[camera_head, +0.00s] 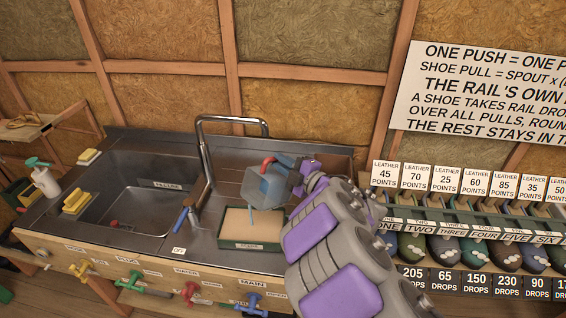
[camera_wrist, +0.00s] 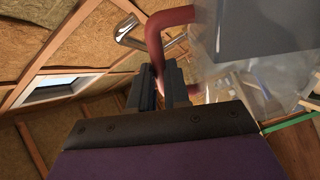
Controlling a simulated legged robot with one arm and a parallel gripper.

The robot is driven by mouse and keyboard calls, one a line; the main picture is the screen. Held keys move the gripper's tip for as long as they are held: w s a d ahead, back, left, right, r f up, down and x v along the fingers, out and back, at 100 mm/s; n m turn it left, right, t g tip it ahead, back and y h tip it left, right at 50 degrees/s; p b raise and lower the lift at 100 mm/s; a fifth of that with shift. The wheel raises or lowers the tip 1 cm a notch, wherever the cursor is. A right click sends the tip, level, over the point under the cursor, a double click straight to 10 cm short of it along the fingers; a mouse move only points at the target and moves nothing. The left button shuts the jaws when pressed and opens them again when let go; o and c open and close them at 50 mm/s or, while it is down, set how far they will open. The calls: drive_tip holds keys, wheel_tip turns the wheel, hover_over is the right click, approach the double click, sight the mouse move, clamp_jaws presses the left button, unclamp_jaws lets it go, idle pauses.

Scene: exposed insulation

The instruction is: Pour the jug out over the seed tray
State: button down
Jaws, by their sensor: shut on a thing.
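The jug (camera_head: 266,188) is clear with a red handle and bluish contents. It is tilted in the air above the seed tray. A thin blue stream (camera_head: 252,221) runs from it down towards the tray. The seed tray (camera_head: 240,245) is a shallow green box with a pale brown fill, standing on the metal counter right of the sink. My gripper (camera_head: 294,176) is shut on the jug's handle, at the jug's right. In the wrist view, the dark fingers (camera_wrist: 160,88) are around the red handle (camera_wrist: 156,40), with the clear jug wall beside it.
A tall bent metal faucet (camera_head: 208,160) stands left of the jug, close by. Coloured taps line the counter front. A rack of labelled shoes (camera_head: 450,250) stands at the right.

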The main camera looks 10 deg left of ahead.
sight(266, 166)
drive_tip(key=shift+s+a+n, duration=0.2)
drive_tip(key=shift+s+n, duration=0.05)
drive_tip(key=shift+n, duration=0.05)
drive_tip(key=shift+s+a+f+n, duration=0.25)
drive_tip(key=shift+s+a+n, duration=0.3)
drive_tip(key=shift+s+n, duration=0.2)
drive_tip(key=shift+s+a+r+n, duration=0.45)
drive_tip(key=shift+s+n, duration=0.1)
drive_tip(key=shift+n, duration=0.2)
drive_tip(key=shift+s+a, duration=0.1)
drive_tip(key=shift+s+a+r+n, duration=0.3)
drive_tip(key=shift+s+n, duration=0.15)
drive_tip(key=shift+n, duration=0.15)
drive_tip(key=s+a+n, duration=0.2)
drive_tip(key=s, duration=0.1)
drive_tip(key=shift+a+r+n, duration=0.2)
drive_tip(key=shift+r+n, duration=0.2)
idle(0.9)
idle(1.6)
